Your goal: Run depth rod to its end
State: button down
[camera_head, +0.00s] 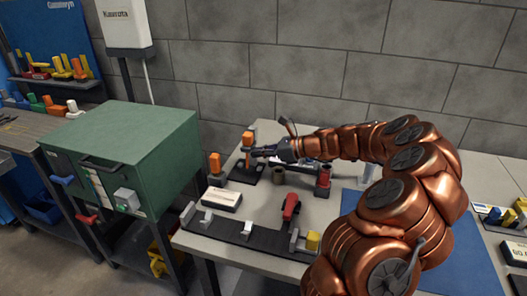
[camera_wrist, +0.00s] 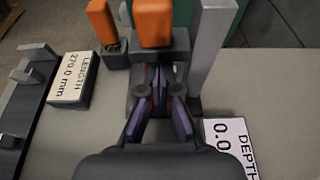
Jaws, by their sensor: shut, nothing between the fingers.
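A gauge stands on a dark base (camera_head: 245,173), with an orange block (camera_head: 248,138) on it; the block also shows at the top of the wrist view (camera_wrist: 154,22). A grey upright bar (camera_wrist: 213,58) stands just right of it. I cannot tell for sure which part is the depth rod. A white plate (camera_wrist: 228,142) reading DEPTH 0.0 lies at lower right. My gripper (camera_head: 257,152) is shut and empty, its purple fingertips (camera_wrist: 160,78) together right in front of the orange block's dark mount. I cannot tell whether they touch it.
A second orange piece (camera_wrist: 103,22) stands to the left. A LENGTH 270.0 mm box (camera_wrist: 73,79) and a dark rail (camera_head: 245,232) with grey blocks lie nearby. A red tool (camera_head: 290,207) and a red-topped cylinder (camera_head: 323,182) stand on the table. A green cabinet (camera_head: 120,145) is at left.

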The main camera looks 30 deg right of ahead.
notch_tip(320, 180, up, 6)
jog(key=p, duration=0.5)
jog(key=shift+f, duration=0.1)
jog(key=shift+w+r, duration=0.1)
jog(key=shift+r, duration=0.1)
jog(key=shift+d+r, duration=0.15)
jog(key=shift+s+d+r+p, duration=0.15)
jog(key=shift+s+d+p, duration=0.1)
jog(key=shift+p, duration=0.1)
jog(key=p, duration=0.4)
send_near(253, 134)
jog(key=shift+s+d+f, duration=0.15)
jog(key=shift+s+d, duration=0.1)
jog(key=shift+s, duration=0.2)
jog(key=shift+s+d+f, duration=0.15)
jog(key=shift+s+d, duration=0.05)
jog(key=shift+s, duration=0.25)
